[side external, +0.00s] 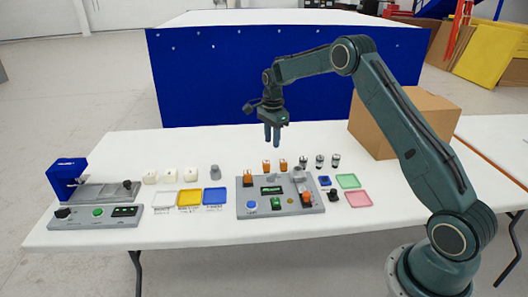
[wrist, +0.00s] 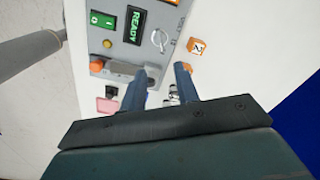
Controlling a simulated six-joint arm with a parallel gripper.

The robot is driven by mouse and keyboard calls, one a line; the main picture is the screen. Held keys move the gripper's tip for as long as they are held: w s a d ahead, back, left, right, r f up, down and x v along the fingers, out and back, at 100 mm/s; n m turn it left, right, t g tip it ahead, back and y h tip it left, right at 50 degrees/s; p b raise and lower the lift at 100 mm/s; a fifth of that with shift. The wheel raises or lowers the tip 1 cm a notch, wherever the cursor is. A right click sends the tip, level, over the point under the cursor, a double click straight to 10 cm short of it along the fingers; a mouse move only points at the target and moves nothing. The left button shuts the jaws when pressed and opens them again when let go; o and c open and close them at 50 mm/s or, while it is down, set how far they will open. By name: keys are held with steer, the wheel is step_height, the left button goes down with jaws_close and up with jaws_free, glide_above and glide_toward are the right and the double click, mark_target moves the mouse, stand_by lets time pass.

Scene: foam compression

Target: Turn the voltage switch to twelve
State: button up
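A grey control panel (side external: 240,212) stands on the table, with a dark display (side external: 271,190), a blue button (side external: 252,205), a green switch (side external: 276,203) and a yellow button (side external: 290,200). In the wrist view the display (wrist: 135,25) reads READY, and a silver rotary knob (wrist: 158,40) sits beside it. My gripper (side external: 272,143) hangs above and behind the panel, touching nothing. In the wrist view its two fingers (wrist: 167,70) are apart and empty.
A second panel (side external: 80,222) with a black knob and a blue fixture (side external: 68,178) stand at the left. Small blocks, black-and-silver cylinders (side external: 319,161) and coloured trays (side external: 189,198) lie around the grey panel. A cardboard box (side external: 372,130) stands back right. The table's front strip is clear.

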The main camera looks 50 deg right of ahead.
mark_target(271, 177)
steer(key=shift+f, duration=0.15)
step_height(271, 177, down, 14)
steer(key=shift+r, duration=0.25)
stand_by(0.5)
jaws_close()
